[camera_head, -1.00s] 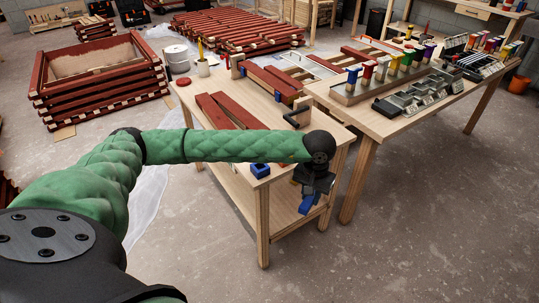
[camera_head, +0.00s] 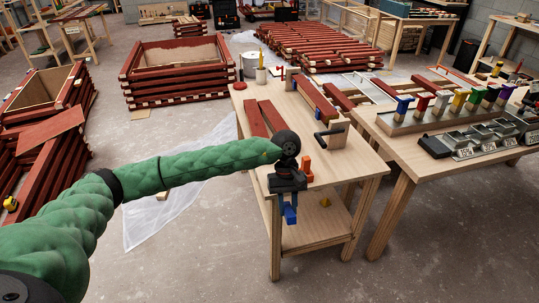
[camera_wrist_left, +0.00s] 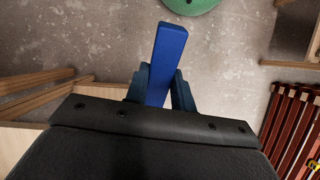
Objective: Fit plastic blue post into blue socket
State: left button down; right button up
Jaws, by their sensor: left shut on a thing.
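My left gripper (camera_head: 288,196) is shut on the blue post (camera_head: 290,214), in front of the near left corner of the workbench. The post hangs below the gripper in the head view. In the left wrist view, the post (camera_wrist_left: 167,50) is a plain blue bar sticking out between the two dark fingers, tilted slightly to the right, with its far end free. I cannot make out a blue socket now; the arm and gripper hide part of the bench's near corner. My right gripper is in neither view.
The workbench (camera_head: 350,165) carries red battens (camera_head: 268,116), a wooden block with a black handle (camera_head: 331,138) and an orange-red piece (camera_head: 306,168). A second table (camera_head: 400,150) on the right holds a row of coloured pieces. Floor in front is clear.

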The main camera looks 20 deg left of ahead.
pick_arm(q)
jog(key=w+r+n+t+h, duration=0.35)
jog(key=w+n+h, duration=0.45)
jog(key=n+h, duration=0.35)
jog(key=w+a+r+n+t+h, duration=0.1)
jog(key=w+a+n+t, duration=0.7)
jog(key=a+t, duration=0.2)
jog(key=shift+w+a, duration=0.15)
jog(key=shift+a, duration=0.2)
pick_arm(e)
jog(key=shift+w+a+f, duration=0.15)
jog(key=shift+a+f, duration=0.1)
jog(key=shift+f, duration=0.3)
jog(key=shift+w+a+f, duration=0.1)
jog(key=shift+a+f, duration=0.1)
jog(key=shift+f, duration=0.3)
pick_arm(q)
jog(key=shift+r+t+h, duration=0.1)
jog(key=shift+t+h, duration=0.15)
